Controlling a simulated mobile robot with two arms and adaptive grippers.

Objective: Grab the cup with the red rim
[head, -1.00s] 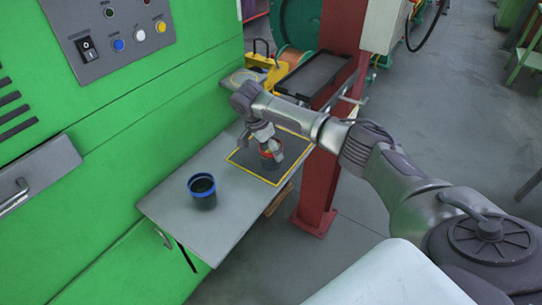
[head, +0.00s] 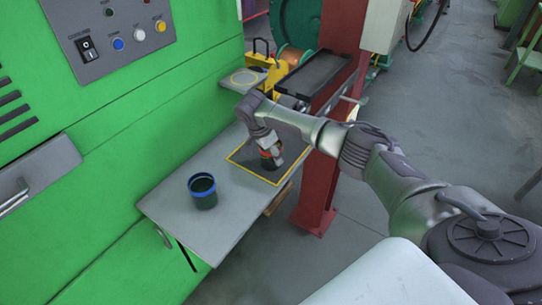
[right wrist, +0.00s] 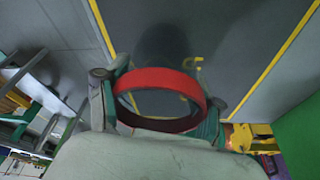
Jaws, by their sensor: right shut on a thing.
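The cup with the red rim (head: 267,161) is at the yellow-bordered dark mat on the grey shelf, mostly hidden by my right gripper (head: 272,150). In the right wrist view the cup's red rim (right wrist: 160,78) shows as a wide ring between the fingers, and the gripper is shut on the cup. I cannot tell whether its base touches the mat. A dark cup with a blue rim (head: 202,190) stands upright on the bare shelf, left of the gripper and apart from it. My left gripper is not in view.
The grey shelf (head: 222,228) sticks out from the green machine cabinet (head: 130,110). A red post (head: 318,190) stands close at its right. A black tray (head: 317,72) and a small ledge with a yellow ring (head: 245,79) lie behind. The shelf's front part is clear.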

